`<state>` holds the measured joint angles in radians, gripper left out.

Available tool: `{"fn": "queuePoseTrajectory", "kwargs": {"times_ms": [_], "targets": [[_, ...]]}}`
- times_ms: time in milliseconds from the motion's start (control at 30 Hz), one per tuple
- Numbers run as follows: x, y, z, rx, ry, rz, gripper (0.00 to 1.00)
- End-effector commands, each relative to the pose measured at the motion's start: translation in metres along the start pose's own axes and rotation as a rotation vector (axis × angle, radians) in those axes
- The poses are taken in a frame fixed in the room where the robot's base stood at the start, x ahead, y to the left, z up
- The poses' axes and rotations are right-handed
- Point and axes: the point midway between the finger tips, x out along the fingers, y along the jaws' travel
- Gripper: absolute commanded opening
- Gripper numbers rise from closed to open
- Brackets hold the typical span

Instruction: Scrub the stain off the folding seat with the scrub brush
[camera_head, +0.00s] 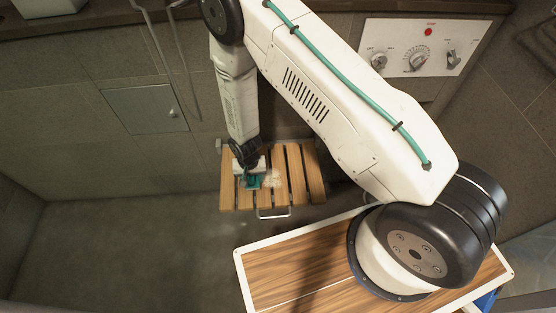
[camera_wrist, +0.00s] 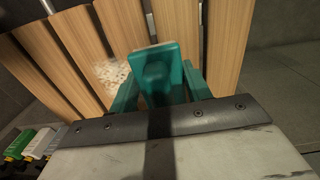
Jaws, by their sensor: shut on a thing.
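The folding seat (camera_head: 296,178) is made of wooden slats and is folded down from the wall. A pale, speckled stain (camera_head: 271,178) lies on its slats near the middle; it also shows in the wrist view (camera_wrist: 112,73). My gripper (camera_head: 250,178) is over the left-middle part of the seat, to the left of the stain in the head view. It is shut on the teal scrub brush (camera_wrist: 160,78), whose back faces the wrist camera. The bristles are hidden, so I cannot tell whether they touch the slats.
A control panel with knobs (camera_head: 416,47) is on the wall at the upper right. A small metal hatch (camera_head: 145,108) is on the wall to the left. Several bottles (camera_wrist: 38,143) show at the lower left of the wrist view. The floor left of the seat is clear.

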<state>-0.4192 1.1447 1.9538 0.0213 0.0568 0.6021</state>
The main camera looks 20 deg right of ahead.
Motion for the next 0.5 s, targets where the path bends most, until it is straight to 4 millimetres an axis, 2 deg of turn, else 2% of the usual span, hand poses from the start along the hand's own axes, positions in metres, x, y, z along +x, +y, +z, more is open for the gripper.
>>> {"fn": "queuePoseTrajectory", "kwargs": {"times_ms": [500], "targets": [[-0.045, 0.003, -0.002, 0.005, -0.001, -0.003, 0.30]]}}
